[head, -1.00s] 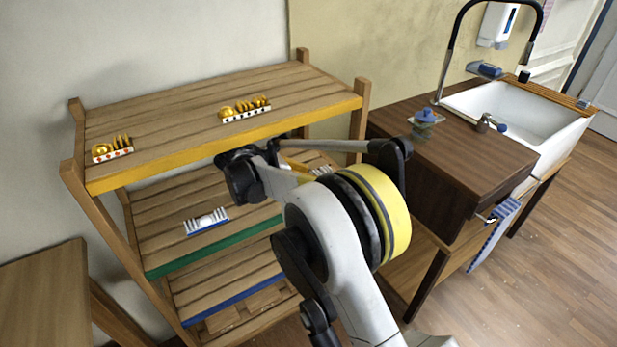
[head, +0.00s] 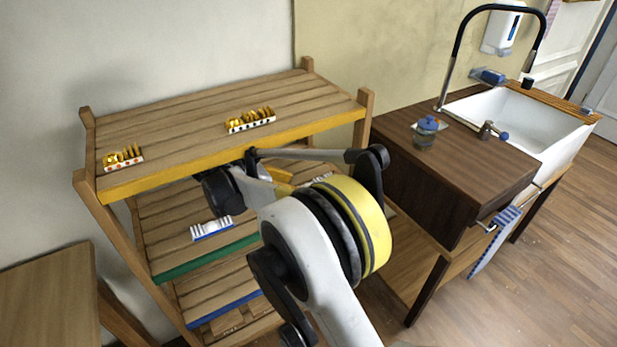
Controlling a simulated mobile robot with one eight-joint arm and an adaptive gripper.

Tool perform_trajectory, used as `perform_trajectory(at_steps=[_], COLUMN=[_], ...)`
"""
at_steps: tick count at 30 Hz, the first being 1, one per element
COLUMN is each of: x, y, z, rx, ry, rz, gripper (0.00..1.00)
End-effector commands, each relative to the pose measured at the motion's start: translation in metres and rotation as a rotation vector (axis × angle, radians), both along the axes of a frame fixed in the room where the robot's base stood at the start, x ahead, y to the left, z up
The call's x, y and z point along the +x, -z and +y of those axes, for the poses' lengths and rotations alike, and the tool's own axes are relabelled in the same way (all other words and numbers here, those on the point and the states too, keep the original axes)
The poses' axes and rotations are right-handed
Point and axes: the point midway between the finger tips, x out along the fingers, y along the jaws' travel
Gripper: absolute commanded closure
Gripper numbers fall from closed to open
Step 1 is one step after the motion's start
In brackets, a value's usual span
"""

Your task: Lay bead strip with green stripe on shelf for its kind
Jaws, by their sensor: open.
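I cannot pick out a bead strip with a green stripe in the head view. The wooden rack has a top shelf with a yellow edge (head: 235,153), a middle shelf with a green edge (head: 205,258) and a lower shelf with a blue edge (head: 228,311). My gripper (head: 240,176), open, is in front of the rack near the top shelf's edge; its jaws are largely hidden by my arm. Two strips with yellow beads lie on the top shelf, one at left (head: 123,158) and one at right (head: 250,120). A white-beaded strip with a blue stripe (head: 212,229) lies on the middle shelf.
A white piece (head: 321,178) shows partly behind my arm. A brown cabinet (head: 470,165) stands at right, with a blue-topped jar (head: 426,131) on it and a white sink (head: 525,120) beyond. A wooden table (head: 50,295) is at lower left. The top shelf's middle is bare.

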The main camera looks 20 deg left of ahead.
Motion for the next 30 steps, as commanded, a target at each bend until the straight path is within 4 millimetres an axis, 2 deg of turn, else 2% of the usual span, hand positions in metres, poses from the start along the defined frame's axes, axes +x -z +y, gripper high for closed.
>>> perform_trajectory(at_steps=[1,6,12,30], x=[-0.011,-0.04,-0.058,-0.062], y=[-0.002,-0.001,0.0,0.001], z=[0.01,0.034,0.05,0.053], rx=[0.0,0.0,0.0,0.0], ry=[-0.004,-0.003,-0.001,0.0], rz=[0.0,0.0,0.0,0.0], gripper=[0.53,0.53,0.53,0.53])
